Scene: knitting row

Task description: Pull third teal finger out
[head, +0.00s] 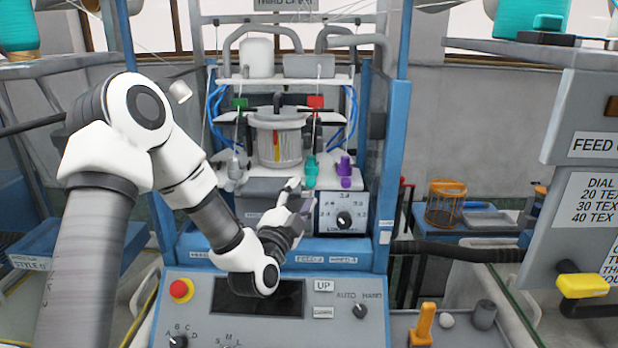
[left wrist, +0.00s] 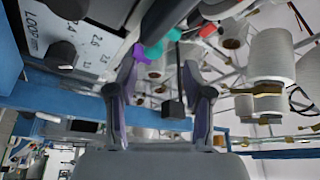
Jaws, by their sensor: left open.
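A teal finger (head: 311,172) stands upright on the white shelf of the knitting machine (head: 283,135), with a purple finger (head: 345,168) to its right. I cannot make out a row of separate teal fingers. My left gripper (head: 292,190) is open, low and just left of the teal finger, and appears apart from it. In the left wrist view the open jaws (left wrist: 160,75) are empty at their tips. My right gripper is out of view.
A dial box (head: 342,212) stands right beside my left gripper. Below is the grey control panel (head: 250,310) with a red button (head: 181,290). Blue uprights (head: 387,130) bound the machine. White yarn cones (left wrist: 270,55) hang right in the wrist view.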

